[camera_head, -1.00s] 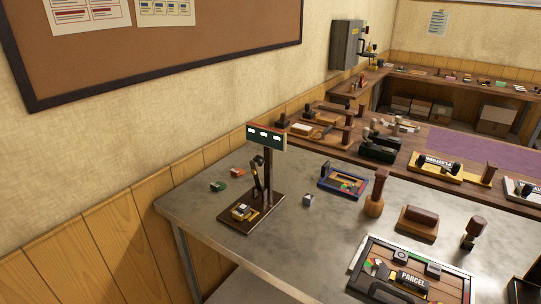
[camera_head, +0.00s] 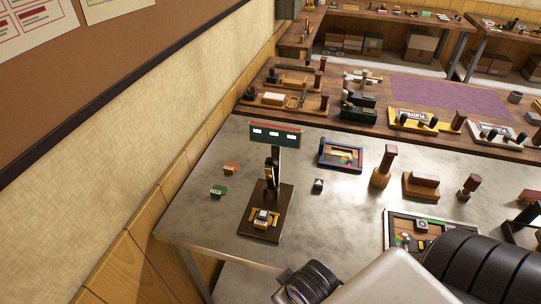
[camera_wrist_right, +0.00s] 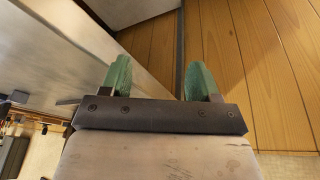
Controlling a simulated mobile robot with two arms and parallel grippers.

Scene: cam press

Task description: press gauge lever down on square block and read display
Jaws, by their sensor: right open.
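The gauge stands on the grey metal table (camera_head: 330,230). It has a dark wooden base (camera_head: 280,205), an upright post and a display (camera_head: 275,133) with several white windows on top. The dark lever (camera_head: 271,172) stands along the post. A square block (camera_head: 263,217) with a pale top sits in a yellow holder on the base; what the display reads is too small to tell. My right gripper (camera_wrist_right: 162,80) shows in the right wrist view, its two green fingers apart with nothing between them, facing the wood panelling. My left gripper is not in view.
A green piece (camera_head: 218,191) and an orange piece (camera_head: 231,168) lie left of the gauge. A small dark block (camera_head: 318,185), a blue-framed tray (camera_head: 341,156) and wooden stamps (camera_head: 384,166) stand to its right. My arm covers the table's front right.

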